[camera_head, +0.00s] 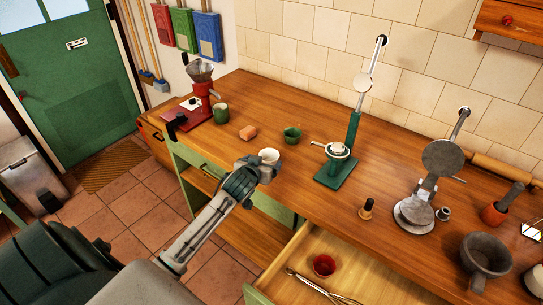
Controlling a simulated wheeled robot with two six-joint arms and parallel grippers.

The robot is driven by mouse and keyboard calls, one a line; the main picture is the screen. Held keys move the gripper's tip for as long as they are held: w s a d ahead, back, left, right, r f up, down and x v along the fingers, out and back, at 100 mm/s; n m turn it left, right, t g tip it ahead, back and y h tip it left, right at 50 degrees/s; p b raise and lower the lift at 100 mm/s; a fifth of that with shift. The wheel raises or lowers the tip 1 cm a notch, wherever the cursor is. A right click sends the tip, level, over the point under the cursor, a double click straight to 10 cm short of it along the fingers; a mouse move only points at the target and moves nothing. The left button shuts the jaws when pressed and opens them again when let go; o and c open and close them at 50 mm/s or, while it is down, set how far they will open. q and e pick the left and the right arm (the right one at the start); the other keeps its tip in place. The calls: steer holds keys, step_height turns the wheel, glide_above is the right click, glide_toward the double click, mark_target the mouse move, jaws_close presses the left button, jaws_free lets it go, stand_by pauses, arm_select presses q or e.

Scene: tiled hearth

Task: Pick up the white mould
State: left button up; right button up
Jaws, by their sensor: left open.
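The white mould (269,155) looks like a small round white cup and stands upright near the front edge of the wooden worktop (300,190). My left gripper (258,163) reaches up from the lower left and is at the mould's near left side. Its jaws are open, and part of the mould's lower side is hidden behind them. I cannot tell whether the fingers touch it. My right gripper is not in view.
A green cup (292,135), a pinkish block (248,132) and a green mug (221,113) stand behind the mould. A green lever press (335,172) stands to the right.

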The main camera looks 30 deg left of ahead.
mark_target(272, 153)
arm_select(q)
steer(key=x, duration=0.3)
steer(key=shift+w+r+p, duration=0.1)
steer(key=shift+w+p, duration=0.05)
steer(key=shift+p, duration=0.25)
steer(key=shift+w, duration=0.2)
steer(key=p+x, duration=0.2)
steer(key=x, duration=0.1)
steer(key=shift+w+a, duration=0.15)
steer(key=shift+w, duration=0.2)
steer(key=shift+w+a+f, duration=0.1)
steer(key=shift+w+f, duration=0.5)
steer(key=shift+w, duration=0.05)
steer(key=shift+a, duration=0.1)
steer(key=shift+s, duration=0.1)
steer(key=c, duration=1)
steer(key=shift+c, duration=0.3)
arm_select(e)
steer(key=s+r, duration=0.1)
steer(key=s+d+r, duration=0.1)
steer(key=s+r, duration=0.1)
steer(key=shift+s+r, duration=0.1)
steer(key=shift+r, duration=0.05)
